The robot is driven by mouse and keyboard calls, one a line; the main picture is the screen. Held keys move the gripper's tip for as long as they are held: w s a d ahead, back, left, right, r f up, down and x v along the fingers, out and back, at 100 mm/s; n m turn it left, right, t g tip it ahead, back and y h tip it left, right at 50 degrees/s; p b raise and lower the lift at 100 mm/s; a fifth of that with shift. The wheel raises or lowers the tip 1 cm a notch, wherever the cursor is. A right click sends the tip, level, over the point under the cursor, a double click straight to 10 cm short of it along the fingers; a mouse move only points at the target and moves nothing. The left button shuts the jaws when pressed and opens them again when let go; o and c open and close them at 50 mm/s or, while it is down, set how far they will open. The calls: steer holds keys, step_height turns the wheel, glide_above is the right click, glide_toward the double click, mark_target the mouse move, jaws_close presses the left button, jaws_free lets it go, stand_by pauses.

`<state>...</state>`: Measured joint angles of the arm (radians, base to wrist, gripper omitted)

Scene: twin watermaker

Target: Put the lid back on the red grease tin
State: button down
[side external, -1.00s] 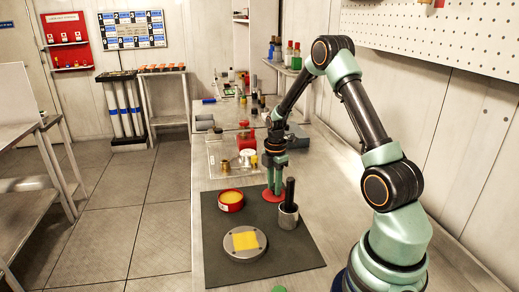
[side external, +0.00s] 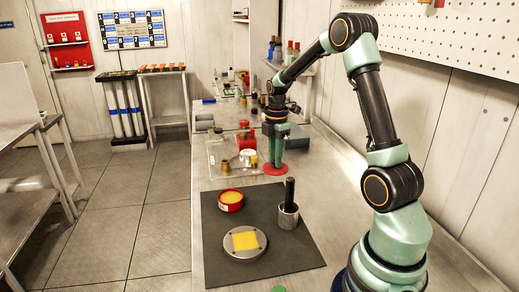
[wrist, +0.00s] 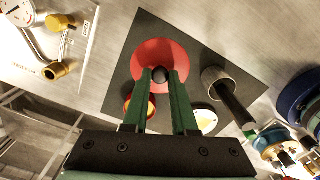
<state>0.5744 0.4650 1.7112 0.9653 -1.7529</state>
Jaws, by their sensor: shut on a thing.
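The red lid (side external: 266,169) is a flat disc with a small dark knob, seen large in the wrist view (wrist: 150,52). My gripper (side external: 275,162) points down and is shut on the lid's knob (wrist: 160,74), holding the lid level and seemingly off the surface. The red grease tin (side external: 231,207) stands open on the dark mat, left of and nearer the camera than the lid, with yellow grease inside. In the wrist view the tin (wrist: 128,108) is partly hidden by the left finger.
A metal cup with a dark upright rod (side external: 288,217) stands on the mat (side external: 290,255) right of the tin. A round grey plate with a yellow square (side external: 232,254) lies in front. A clear panel with fittings (side external: 218,158) is behind the mat; the right bench is bare.

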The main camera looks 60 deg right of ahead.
step_height(320, 180, up, 9)
steer(key=w+a+f, duration=0.9)
steer(key=a, duration=0.3)
steer(key=shift+s+d+f, duration=0.1)
steer(key=shift+f, duration=2.9)
steer(key=shift+f, duration=0.15)
steer(key=c, duration=0.6)
jaws_free()
steer(key=shift+c, duration=0.2)
steer(key=o, duration=0.5)
